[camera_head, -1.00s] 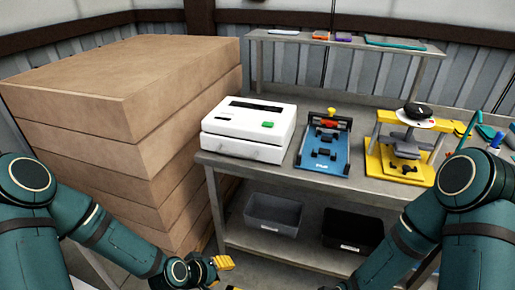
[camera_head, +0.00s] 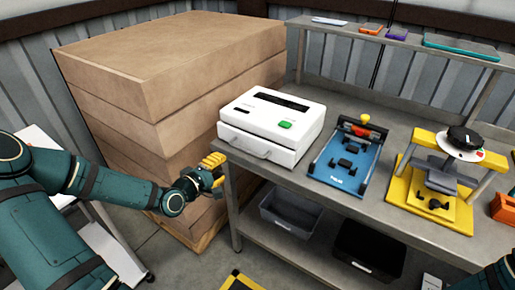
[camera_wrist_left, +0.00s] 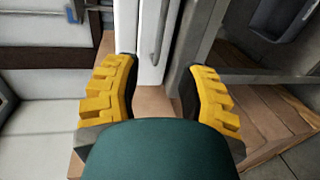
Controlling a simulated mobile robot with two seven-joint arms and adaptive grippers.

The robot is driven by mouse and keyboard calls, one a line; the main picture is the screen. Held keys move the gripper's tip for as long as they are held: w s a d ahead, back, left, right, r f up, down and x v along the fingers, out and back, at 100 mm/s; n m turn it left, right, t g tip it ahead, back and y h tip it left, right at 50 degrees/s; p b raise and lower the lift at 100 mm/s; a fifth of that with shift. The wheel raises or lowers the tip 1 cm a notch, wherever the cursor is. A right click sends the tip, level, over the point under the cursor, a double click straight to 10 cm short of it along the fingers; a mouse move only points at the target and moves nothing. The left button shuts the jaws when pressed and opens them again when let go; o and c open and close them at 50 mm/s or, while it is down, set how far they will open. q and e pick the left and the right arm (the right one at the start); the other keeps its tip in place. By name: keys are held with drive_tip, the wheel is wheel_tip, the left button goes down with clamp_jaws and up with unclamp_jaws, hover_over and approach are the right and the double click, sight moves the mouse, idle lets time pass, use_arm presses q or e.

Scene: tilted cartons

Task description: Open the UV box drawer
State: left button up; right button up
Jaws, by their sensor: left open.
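The UV box (camera_head: 262,108) is a white case with a dark slot and a green button on top. It stands on the left end of the grey workbench. Its drawer front (camera_head: 255,149) with a handle faces my left side and looks shut. My left gripper (camera_head: 215,165), with yellow finger pads, is just left of and slightly below the drawer front. In the left wrist view the gripper (camera_wrist_left: 160,85) is open, with white box surface and its handle (camera_wrist_left: 165,25) ahead between the fingers. I see no clear contact. My right gripper is out of view.
A tall stack of brown cartons (camera_head: 165,65) stands close behind my left gripper. A blue fixture (camera_head: 345,165) and a yellow fixture (camera_head: 430,200) stand right of the box. Grey (camera_head: 290,215) and black (camera_head: 368,250) bins sit on the lower shelf.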

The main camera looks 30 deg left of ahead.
sight(245, 150)
use_arm(q)
drive_tip(key=shift+b+x, duration=1.75)
drive_tip(key=shift+x, duration=5)
drive_tip(key=shift+o, duration=0.2)
clamp_jaws()
